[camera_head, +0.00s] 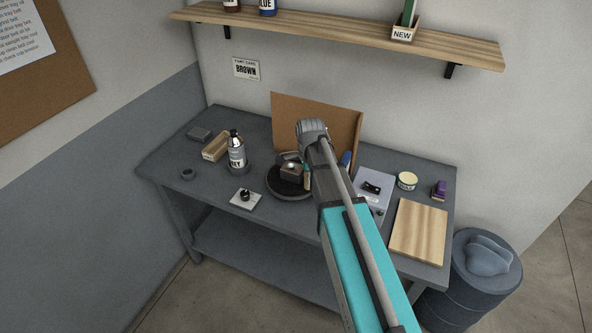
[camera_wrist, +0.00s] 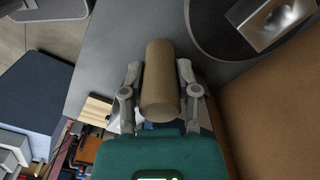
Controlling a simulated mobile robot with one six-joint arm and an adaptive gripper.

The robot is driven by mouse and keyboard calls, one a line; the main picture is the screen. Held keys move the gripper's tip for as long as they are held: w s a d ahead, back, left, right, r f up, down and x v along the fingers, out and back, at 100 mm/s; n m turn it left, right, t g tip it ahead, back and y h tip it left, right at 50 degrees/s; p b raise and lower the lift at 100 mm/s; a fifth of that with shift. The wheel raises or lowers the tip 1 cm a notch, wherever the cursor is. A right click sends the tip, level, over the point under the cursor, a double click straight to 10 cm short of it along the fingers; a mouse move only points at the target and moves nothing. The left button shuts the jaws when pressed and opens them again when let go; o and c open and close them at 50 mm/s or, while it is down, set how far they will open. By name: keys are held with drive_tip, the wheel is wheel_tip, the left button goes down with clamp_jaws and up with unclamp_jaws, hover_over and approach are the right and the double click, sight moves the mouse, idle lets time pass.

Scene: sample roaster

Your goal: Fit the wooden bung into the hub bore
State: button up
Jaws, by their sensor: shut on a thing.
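The wooden bung (camera_wrist: 160,85) is a plain tan cylinder. My gripper (camera_wrist: 160,74) is shut on it, with a finger on each side. In the wrist view a silvery metal block (camera_wrist: 287,13) with a dark opening, apparently the hub, sits on a dark round disc (camera_wrist: 205,40) at the top right, apart from the bung. In the head view the block (camera_head: 290,170) and disc (camera_head: 277,191) are near the bench's middle. My arm partly covers them and hides most of my gripper there. The inside of the bore cannot be made out.
A brown upright panel (camera_head: 340,118) stands behind the disc. A bottle (camera_head: 236,153) and a small wooden box (camera_head: 216,147) are to its left, with a white plate and black knob (camera_head: 246,199) in front. A grey unit (camera_head: 373,188) and wooden board (camera_head: 419,230) are at right.

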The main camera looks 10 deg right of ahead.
drive_tip(key=shift+w+d, duration=0.15)
drive_tip(key=shift+d, duration=0.05)
drive_tip(key=shift+r, duration=0.1)
drive_tip(key=shift+a+r, duration=0.15)
drive_tip(key=shift+r, duration=0.05)
drive_tip(key=a+r+n+p, duration=0.3)
drive_tip(key=a+r+p, duration=0.2)
drive_tip(key=a+p, duration=0.1)
drive_tip(key=shift+a+r, duration=0.2)
drive_tip(key=shift+r, duration=0.15)
drive_tip(key=shift+w, duration=0.1)
drive_tip(key=b, duration=0.9)
hover_over(293, 172)
drive_tip(key=w, duration=0.2)
wheel_tip(293, 172, down, 9)
drive_tip(key=shift+s, duration=0.15)
